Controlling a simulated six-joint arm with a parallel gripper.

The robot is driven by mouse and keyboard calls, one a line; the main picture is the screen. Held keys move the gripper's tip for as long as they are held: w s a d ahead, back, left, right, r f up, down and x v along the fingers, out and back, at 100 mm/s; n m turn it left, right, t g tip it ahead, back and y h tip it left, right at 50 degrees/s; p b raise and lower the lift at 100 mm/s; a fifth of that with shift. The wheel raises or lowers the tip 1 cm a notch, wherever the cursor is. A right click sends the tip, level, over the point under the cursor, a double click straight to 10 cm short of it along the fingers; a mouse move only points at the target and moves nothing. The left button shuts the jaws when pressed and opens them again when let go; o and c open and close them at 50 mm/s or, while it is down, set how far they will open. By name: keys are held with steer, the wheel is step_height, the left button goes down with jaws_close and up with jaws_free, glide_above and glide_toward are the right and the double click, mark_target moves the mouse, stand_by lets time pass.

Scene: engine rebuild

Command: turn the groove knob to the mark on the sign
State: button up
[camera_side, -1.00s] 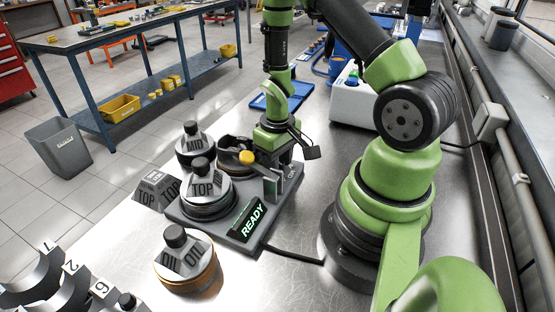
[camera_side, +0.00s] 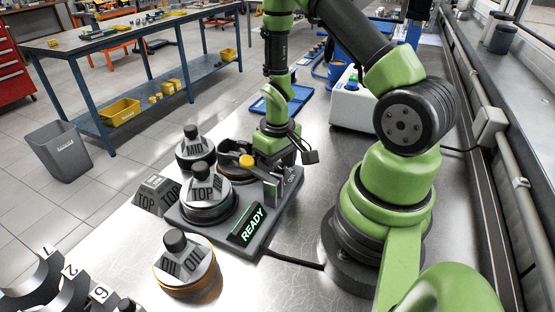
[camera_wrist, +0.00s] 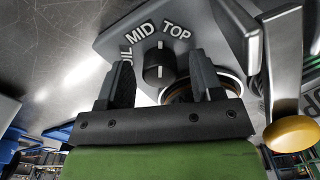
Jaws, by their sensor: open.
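The groove knob (camera_wrist: 158,66) is black with a white line and stands on a grey panel in the wrist view. Labels OIL, MID and TOP curve around its far side. Its white line points up the picture, between MID and TOP. My gripper (camera_wrist: 161,72) is open, with one finger on each side of the knob; I cannot tell whether either touches it. In the side view my gripper (camera_side: 274,152) is low over the back of the grey base and hides the knob. The sign (camera_side: 156,194), a small grey block reading TOP, stands left of the base.
Ring stacks marked MID (camera_side: 195,150), TOP (camera_side: 205,193) and OIL (camera_side: 185,262) stand near my gripper. A lever with a yellow knob (camera_side: 247,161) is close beside it, also in the wrist view (camera_wrist: 291,134). A READY display (camera_side: 252,224) fronts the base.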

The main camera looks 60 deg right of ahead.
mark_target(278, 165)
step_height(278, 165, up, 10)
stand_by(0.6)
steer(key=shift+m, duration=0.4)
steer(key=shift+f, duration=4.85)
steer(key=shift+c, duration=0.2)
